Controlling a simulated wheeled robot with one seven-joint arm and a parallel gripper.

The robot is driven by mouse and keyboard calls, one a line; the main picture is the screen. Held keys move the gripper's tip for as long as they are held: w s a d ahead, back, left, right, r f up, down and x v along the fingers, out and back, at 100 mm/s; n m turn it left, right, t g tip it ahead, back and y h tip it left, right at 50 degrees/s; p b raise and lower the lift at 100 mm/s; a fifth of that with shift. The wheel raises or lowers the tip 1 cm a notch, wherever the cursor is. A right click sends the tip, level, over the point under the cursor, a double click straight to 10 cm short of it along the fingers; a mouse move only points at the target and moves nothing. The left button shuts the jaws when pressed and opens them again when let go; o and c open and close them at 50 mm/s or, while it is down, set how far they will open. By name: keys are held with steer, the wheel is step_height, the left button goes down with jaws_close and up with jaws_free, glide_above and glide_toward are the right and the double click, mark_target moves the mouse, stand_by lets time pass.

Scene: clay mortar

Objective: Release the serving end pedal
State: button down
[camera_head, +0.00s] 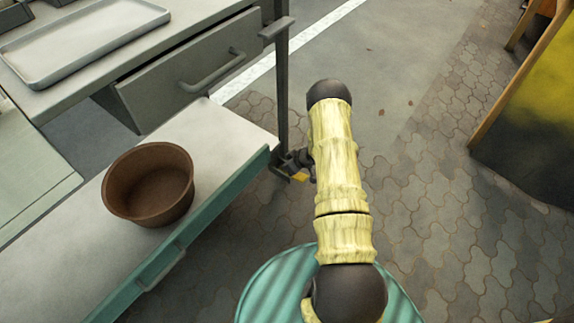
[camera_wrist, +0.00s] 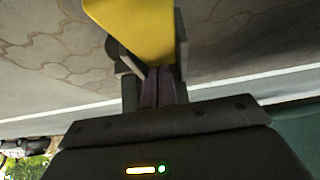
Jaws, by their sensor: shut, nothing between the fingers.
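The serving end pedal is a yellow piece (camera_head: 299,176) low by the foot of the dark post at the end of the cart. In the wrist view the yellow pedal (camera_wrist: 140,32) fills the top middle, with dark metal parts beside it. My gripper (camera_wrist: 160,72) is shut and empty, its fingertips right by the pedal's lower edge in that picture. I cannot tell whether they touch it. In the head view my arm hides most of the gripper, and only dark parts show beside the pedal.
A brown clay bowl (camera_head: 150,184) stands on the pale shelf (camera_head: 225,130) with a teal edge. A grey tray (camera_head: 85,42) lies on the counter above a drawer (camera_head: 190,75). A yellow-and-dark panel (camera_head: 535,110) stands at right. The paving between is clear.

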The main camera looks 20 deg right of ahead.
steer(key=shift+r, duration=0.15)
steer(key=r+p, duration=0.2)
steer(key=w+r+p, duration=0.1)
steer(key=r+p, duration=0.1)
steer(key=shift+a, duration=0.3)
steer(key=p+v, duration=0.5)
steer(key=v, duration=0.4)
steer(key=shift+r, duration=0.45)
